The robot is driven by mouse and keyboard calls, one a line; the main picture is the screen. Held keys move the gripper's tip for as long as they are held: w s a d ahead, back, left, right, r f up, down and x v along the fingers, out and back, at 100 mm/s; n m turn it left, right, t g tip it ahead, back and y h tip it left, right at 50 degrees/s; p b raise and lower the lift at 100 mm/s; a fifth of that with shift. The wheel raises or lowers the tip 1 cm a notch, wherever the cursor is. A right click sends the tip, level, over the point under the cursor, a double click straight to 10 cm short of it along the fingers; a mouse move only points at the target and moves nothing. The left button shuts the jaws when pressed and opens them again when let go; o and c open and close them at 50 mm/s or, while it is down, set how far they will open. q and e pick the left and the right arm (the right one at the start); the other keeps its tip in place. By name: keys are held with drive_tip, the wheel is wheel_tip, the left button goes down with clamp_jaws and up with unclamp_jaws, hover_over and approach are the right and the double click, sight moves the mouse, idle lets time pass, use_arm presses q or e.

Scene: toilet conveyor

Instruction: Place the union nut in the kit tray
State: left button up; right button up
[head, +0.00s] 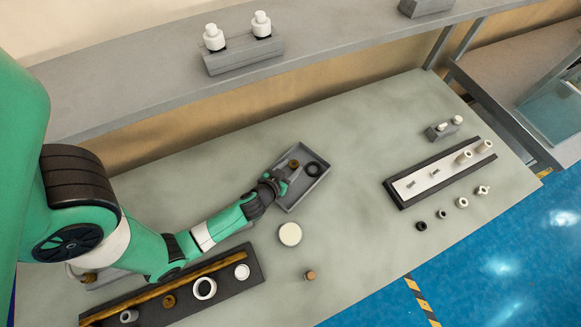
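The small grey tray (304,189) that looks like the kit tray lies on the table near the middle of the head view. A brown, brass-coloured round piece (293,164) and a black ring (314,169) show at its far end. My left gripper (282,181) is over the tray's left side, close to the brown piece. Its fingers are small and partly dark, so I cannot tell whether they are open or hold anything. I cannot tell for sure which piece is the union nut. My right gripper is not in view.
A white round piece (290,234) and a small brown cylinder (310,275) stand in front of the tray. A dark tray (228,297) with rings lies front left. A long tray (440,173) and several small fittings are at the right. A raised shelf (140,95) runs behind.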

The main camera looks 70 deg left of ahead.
use_arm(q)
drive_tip(key=shift+r, duration=0.15)
drive_tip(key=shift+s+d+r, duration=0.15)
drive_tip(key=shift+s+d, duration=0.1)
drive_tip(key=v, duration=1)
drive_tip(key=shift+s+d, duration=0.15)
drive_tip(key=shift+d, duration=0.05)
drive_tip(key=shift+s+d+r, duration=0.15)
drive_tip(key=shift+s+r, duration=0.1)
drive_tip(key=shift+s, duration=0.05)
